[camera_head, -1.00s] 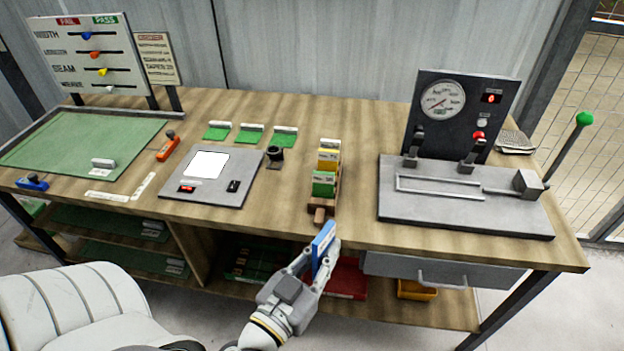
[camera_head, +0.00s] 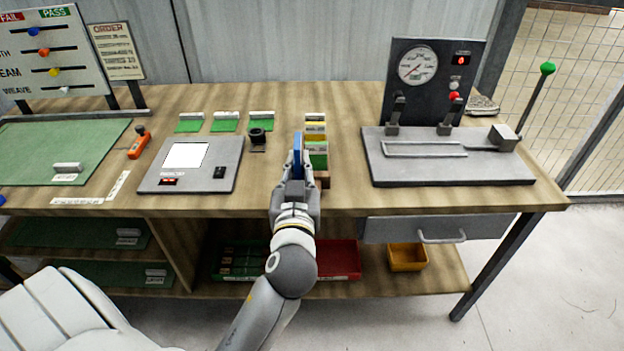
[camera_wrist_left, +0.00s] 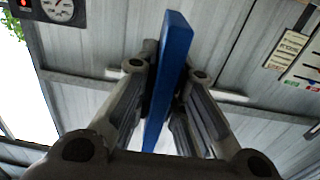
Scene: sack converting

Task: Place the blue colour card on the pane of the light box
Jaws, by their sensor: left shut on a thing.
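My left gripper (camera_head: 296,180) is shut on the blue colour card (camera_head: 297,152) and holds it upright, in front of the card rack near the bench's front edge. In the left wrist view the blue card (camera_wrist_left: 170,80) stands on edge between the two fingers (camera_wrist_left: 165,95). The light box (camera_head: 205,182) is a grey flat unit to the left of the gripper. Its white pane (camera_head: 186,155) is lit and bare. The card rack (camera_head: 324,180) holds green and yellow cards (camera_head: 317,148) and is partly hidden by my gripper. My right gripper is not in view.
A small black round device (camera_head: 257,138) stands between light box and rack. Several green swatches (camera_head: 224,122) lie behind the light box. An orange tool (camera_head: 138,146) lies left of it. A grey gauge press (camera_head: 440,160) fills the bench's right side.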

